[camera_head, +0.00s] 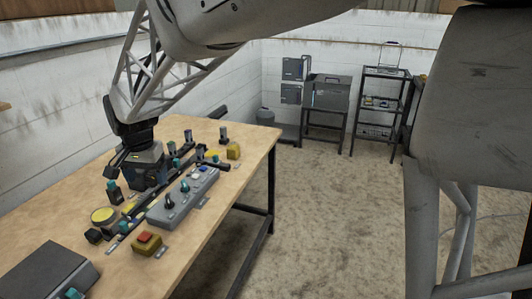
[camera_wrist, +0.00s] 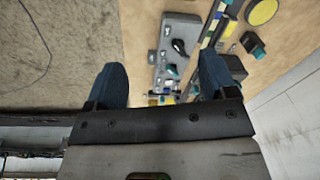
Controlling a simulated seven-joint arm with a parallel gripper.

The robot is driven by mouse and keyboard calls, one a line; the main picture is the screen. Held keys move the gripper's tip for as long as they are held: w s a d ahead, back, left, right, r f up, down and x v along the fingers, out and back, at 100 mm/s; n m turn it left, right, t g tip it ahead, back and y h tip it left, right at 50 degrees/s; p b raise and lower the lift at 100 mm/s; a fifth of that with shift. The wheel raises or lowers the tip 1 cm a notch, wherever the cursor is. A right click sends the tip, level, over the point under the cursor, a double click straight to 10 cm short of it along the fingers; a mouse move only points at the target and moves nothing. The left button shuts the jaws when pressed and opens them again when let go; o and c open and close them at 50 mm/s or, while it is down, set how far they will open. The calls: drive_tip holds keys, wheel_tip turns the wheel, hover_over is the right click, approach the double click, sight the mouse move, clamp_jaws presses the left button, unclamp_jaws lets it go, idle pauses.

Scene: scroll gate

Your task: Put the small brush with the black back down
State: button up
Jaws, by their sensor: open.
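My gripper (camera_head: 149,176) is over the left part of the wooden table (camera_head: 215,238), pointing down among small parts. In the wrist view its two blue fingers stand wide apart, with nothing held between them (camera_wrist: 162,68). I cannot make out any thing that is clearly a small brush with a black back. A small black piece with a teal end (camera_head: 114,192) stands just left of my gripper; a similar piece shows in the wrist view (camera_wrist: 253,45). The gripper hides part of the table behind it.
A grey control box (camera_head: 183,196) with knobs lies right of my gripper, beside a long dark rail (camera_head: 128,238). A yellow disc (camera_head: 103,215), a yellow block with a red top (camera_head: 147,243) and a dark case (camera_head: 48,272) are nearer. The table's right front is bare.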

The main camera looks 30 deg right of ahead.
drive_tip(key=s+d+r+n+t, duration=0.1)
drive_tip(key=s+d+r+n, duration=0.2)
drive_tip(key=s+d, duration=1.15)
drive_tip(key=s+d+f+n, duration=0.1)
drive_tip(key=s+d, duration=0.1)
drive_tip(key=s, duration=0.6)
drive_tip(key=s+d+f+n, duration=0.1)
drive_tip(key=s+d+f, duration=0.1)
drive_tip(key=s, duration=0.7)
drive_tip(key=shift+d+f+t, duration=0.15)
drive_tip(key=shift+d+t, duration=0.1)
drive_tip(key=shift+t, duration=0.05)
drive_tip(key=shift+o, duration=0.5)
